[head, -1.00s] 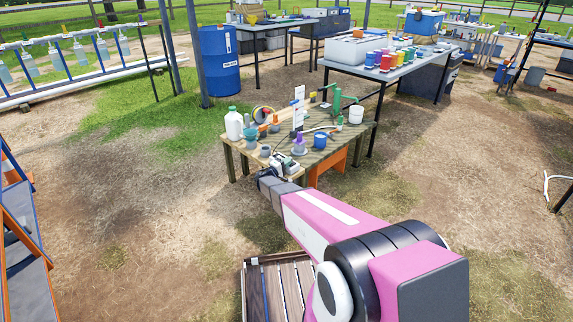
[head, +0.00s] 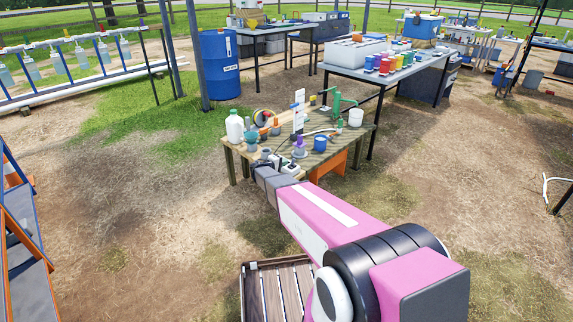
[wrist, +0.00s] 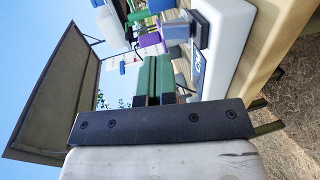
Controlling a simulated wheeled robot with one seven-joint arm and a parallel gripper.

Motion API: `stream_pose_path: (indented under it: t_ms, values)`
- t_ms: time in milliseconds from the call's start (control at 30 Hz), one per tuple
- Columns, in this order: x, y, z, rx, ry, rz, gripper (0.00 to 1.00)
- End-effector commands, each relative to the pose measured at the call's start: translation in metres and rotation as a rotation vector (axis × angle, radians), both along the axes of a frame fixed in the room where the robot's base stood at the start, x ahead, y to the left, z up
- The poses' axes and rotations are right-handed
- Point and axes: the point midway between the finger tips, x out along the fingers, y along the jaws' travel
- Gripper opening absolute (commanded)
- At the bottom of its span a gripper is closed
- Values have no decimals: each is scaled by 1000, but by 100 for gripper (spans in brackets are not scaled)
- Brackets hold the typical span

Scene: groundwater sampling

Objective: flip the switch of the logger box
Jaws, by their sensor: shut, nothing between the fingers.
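The logger box, which I take to be the white box (wrist: 222,48) with a blue label, stands at the table edge on the right of the wrist view. A dark piece (wrist: 199,30) sits on its face; I cannot make out the switch's position. In the head view a small white box (head: 291,168) at the near table corner appears to be the same one, partly hidden by my arm. My gripper (wrist: 158,60) has its green fingers closed together with nothing between them. They are left of the box's face, close to it; contact cannot be told.
The wooden table (head: 335,152) also holds a white jug (head: 234,127), a blue cup (head: 320,142), a green pump (head: 338,100) and a white bucket (head: 355,117). Bare ground lies left of the table.

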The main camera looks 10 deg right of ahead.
Motion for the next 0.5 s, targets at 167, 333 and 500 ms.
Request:
stream_pose_path:
  t_ms: [167, 333, 500]
  values:
    - [-24, 30, 17, 0, 0, 2, 0]
    - [-40, 52, 30, 0, 1, 1, 0]
    - [-49, 66, 37, 0, 0, 0, 0]
